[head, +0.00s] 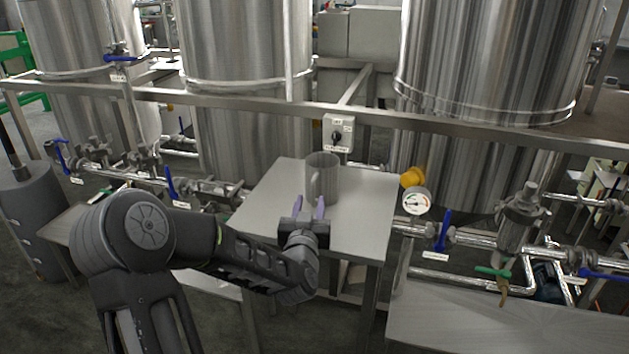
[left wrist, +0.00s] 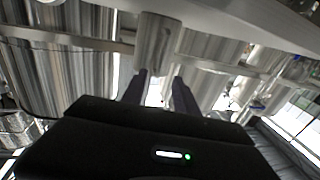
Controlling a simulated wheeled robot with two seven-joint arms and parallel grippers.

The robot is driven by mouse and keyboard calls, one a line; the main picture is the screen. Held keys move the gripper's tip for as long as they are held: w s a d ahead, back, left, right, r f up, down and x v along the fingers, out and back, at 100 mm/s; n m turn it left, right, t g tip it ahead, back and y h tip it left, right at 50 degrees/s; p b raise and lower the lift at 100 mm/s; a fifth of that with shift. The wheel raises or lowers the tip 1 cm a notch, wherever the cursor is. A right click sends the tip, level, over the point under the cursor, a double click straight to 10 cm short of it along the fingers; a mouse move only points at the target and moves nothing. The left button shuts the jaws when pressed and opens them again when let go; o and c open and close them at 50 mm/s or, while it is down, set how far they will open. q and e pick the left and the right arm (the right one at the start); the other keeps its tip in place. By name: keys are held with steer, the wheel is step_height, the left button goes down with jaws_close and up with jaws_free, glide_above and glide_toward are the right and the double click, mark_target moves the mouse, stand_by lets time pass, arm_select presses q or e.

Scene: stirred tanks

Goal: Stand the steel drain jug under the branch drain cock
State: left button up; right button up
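In the left wrist view the jug (left wrist: 157,42) shows just beyond the fingertips. My left gripper (head: 309,207) is open and empty at the near side of the jug; its two fingers (left wrist: 158,82) point at it, and I cannot tell whether they touch it. A brass drain cock with a green handle (head: 494,271) hangs from the pipework at the right, above the lower steel bench. My right gripper is in neither view.
A long rail (head: 240,102) crosses before the tanks, with a switch box (head: 339,134) behind the table. A gauge (head: 416,201) and a blue-handled valve (head: 444,230) stand right of the table. The lower right bench (head: 500,328) looks bare.

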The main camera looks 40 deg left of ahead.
mark_target(313, 188)
arm_select(q)
steer(key=shift+d, duration=0.1)
steer(key=shift+w+a+f, duration=0.1)
steer(key=shift+w+a, duration=0.1)
steer(key=shift+a, duration=0.05)
steer(key=shift+x, duration=1.05)
steer(key=shift+p+x, duration=0.55)
steer(key=shift+x, duration=2.05)
jaws_close()
